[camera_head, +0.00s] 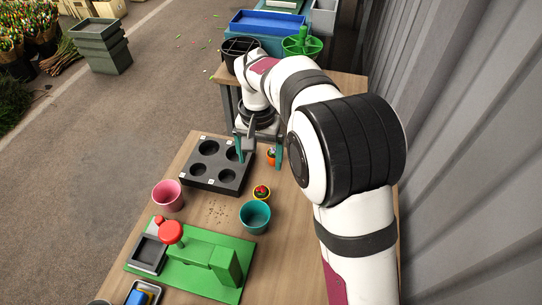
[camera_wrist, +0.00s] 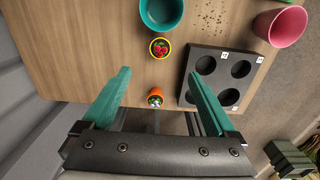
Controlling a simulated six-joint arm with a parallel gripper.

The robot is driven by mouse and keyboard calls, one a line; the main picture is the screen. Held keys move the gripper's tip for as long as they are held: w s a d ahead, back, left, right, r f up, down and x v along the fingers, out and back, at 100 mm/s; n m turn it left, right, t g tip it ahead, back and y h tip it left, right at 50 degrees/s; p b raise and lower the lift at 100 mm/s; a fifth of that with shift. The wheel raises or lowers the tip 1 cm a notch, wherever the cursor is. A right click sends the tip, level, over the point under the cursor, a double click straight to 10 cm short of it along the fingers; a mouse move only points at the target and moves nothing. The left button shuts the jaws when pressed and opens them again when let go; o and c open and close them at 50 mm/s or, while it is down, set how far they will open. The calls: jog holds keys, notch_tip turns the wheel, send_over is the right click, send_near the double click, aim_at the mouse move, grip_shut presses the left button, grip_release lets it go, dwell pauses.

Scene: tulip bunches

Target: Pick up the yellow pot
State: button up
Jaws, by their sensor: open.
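The yellow pot (camera_head: 261,193), small with red contents, stands on the wooden table beside the teal pot. It also shows in the wrist view (camera_wrist: 159,49), just beyond my fingertips in the picture. My gripper (camera_head: 259,162) is open and empty, its teal fingers pointing down above the table. In the wrist view my gripper (camera_wrist: 158,73) has its fingers spread to either side, with the yellow pot roughly in line with the gap. An orange pot (camera_wrist: 155,99) with pale contents appears between the fingers; in the head view the orange pot (camera_head: 271,157) is partly hidden by a finger.
A black tray (camera_head: 219,184) with round holes lies close to my gripper. A teal pot (camera_head: 255,217) stands right by the yellow pot, and a pink pot (camera_head: 167,195) stands farther left. A green board (camera_head: 190,283) with a red knob lies nearer the camera. Crumbs lie between the pots.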

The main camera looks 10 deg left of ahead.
notch_tip(320, 180, down, 13)
jog(key=shift+f, duration=0.15)
jog(key=c, duration=1.5)
jog(key=shift+o, duration=0.2)
jog(key=shift+r, duration=2.15)
jog(key=d+r, duration=0.6)
jog(key=d, duration=0.5)
jog(key=n, duration=1.7)
send_over(261, 187)
notch_tip(261, 187, down, 2)
jog(key=shift+d+f, duration=0.1)
jog(key=shift+d, duration=0.05)
jog(key=shift+f+n, duration=0.2)
jog(key=shift+n, duration=0.3)
notch_tip(261, 187, down, 7)
jog(key=shift+f, duration=0.15)
